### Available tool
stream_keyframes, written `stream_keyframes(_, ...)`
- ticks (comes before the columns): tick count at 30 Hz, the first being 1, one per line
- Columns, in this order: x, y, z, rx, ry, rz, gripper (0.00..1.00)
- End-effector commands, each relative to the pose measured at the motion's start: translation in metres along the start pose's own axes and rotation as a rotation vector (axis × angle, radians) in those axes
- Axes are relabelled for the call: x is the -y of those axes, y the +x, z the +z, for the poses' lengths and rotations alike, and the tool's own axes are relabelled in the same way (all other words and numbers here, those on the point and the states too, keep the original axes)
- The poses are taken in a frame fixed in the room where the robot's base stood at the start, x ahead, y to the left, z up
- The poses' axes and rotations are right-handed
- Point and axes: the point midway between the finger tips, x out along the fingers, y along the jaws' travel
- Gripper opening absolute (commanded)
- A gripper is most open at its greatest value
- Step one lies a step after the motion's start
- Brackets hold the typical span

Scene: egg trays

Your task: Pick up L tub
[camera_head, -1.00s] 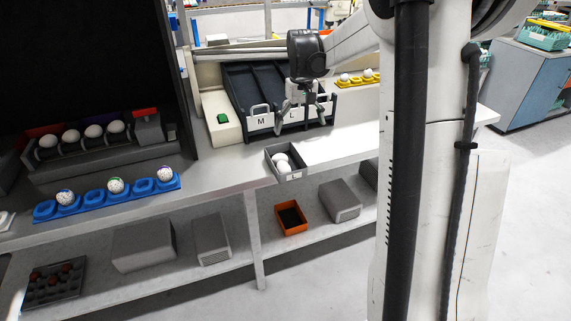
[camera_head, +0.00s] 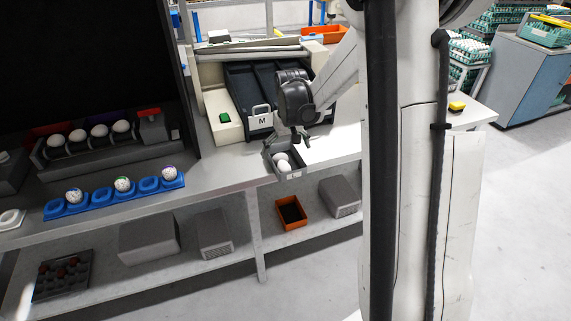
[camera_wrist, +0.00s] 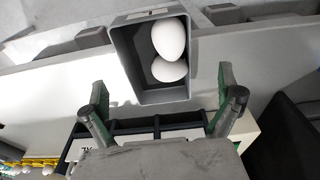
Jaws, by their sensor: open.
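A small grey tub (camera_head: 270,163) holding white eggs (camera_head: 283,163) stands at the front edge of the white bench. A pale label (camera_head: 293,174) on its front is too small to read. In the wrist view the tub (camera_wrist: 122,60) shows two eggs (camera_wrist: 169,40) inside. My gripper (camera_head: 301,139) is just above and behind the tub, pointing down. In the wrist view my gripper (camera_wrist: 162,88) has its fingers spread wide, one to each side of the tub's near end, holding nothing.
A dark chute rack (camera_head: 240,82) with an M sign (camera_head: 262,121) stands behind the tub. Blue egg holders (camera_head: 120,193) lie left along the bench. An orange bin (camera_head: 291,212) and grey boxes sit on the lower shelf. Bench right of the tub is clear.

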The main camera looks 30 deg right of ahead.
Motion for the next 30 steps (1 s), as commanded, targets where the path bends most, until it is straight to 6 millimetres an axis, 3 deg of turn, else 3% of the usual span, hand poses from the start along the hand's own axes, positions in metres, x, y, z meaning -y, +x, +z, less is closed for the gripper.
stream_keyframes(7,-0.001,0.014,-0.002,0.000,0.000,0.000,1.00)
stream_keyframes(18,-0.004,0.054,-0.008,0.000,0.000,0.000,1.00)
stream_keyframes(27,-0.004,0.058,-0.008,0.000,0.000,0.000,1.00)
stream_keyframes(30,-0.004,0.058,-0.008,0.000,0.000,0.000,0.88)
